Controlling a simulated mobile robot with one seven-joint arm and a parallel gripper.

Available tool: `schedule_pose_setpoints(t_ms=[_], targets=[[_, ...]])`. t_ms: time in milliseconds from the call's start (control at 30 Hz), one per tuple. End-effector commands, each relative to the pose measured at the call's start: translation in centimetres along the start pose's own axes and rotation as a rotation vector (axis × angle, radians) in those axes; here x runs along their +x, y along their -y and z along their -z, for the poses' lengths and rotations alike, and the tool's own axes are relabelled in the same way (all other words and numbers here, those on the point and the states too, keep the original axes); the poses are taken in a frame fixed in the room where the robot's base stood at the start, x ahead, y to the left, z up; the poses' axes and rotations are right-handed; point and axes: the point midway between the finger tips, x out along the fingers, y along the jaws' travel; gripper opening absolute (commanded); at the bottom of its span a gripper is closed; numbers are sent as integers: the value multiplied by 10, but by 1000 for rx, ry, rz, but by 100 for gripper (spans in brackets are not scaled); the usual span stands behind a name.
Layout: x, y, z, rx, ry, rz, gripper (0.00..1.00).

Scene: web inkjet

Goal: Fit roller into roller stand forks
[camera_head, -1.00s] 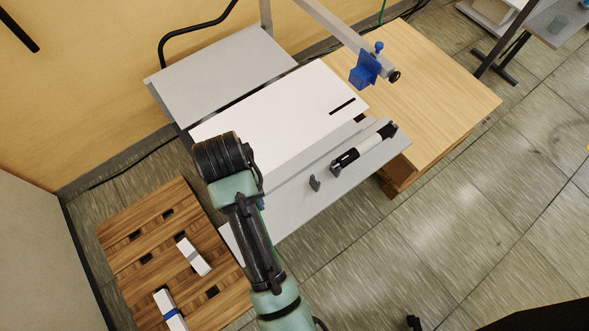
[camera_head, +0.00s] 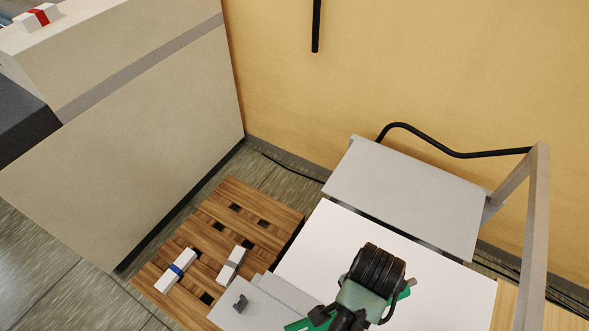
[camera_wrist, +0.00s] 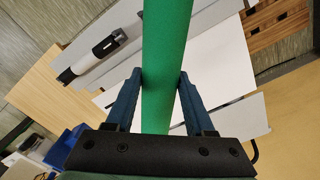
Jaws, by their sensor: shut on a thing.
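My gripper (camera_wrist: 159,85) is shut on a green roller (camera_wrist: 167,45), with one blue finger on each side of it in the wrist view. In the head view the roller's green ends (camera_head: 404,293) show on both sides of my wrist, over the white panel and grey ledge; its middle is hidden. A dark grey fork (camera_head: 240,303) stands on the grey ledge (camera_head: 228,317) at the lower left of the machine. Its partner fork is not visible in the head view. A white roller with black parts (camera_wrist: 98,57) lies along the ledge in the wrist view.
A slatted wooden pallet (camera_head: 228,203) on the floor holds a blue-banded box (camera_head: 164,283) and a grey-banded box (camera_head: 227,274). A beige cabinet (camera_head: 150,130) is at left.

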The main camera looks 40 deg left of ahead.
Motion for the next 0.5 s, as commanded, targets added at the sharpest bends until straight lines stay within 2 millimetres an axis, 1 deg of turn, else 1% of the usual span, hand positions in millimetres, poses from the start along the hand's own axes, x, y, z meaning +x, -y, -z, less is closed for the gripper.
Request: schedule_pose_setpoints(t_ms=[33,100,167,300,400,500], targets=[[27,10,-12,61,0,0,0],[48,20,-27,165,0,0,0],[64,28,-39,255,-1,1,0],[104,44,-70,463,-1,1,0],[129,52,-91,604,0,2,0],[149,58,-108,726,0,2,0]])
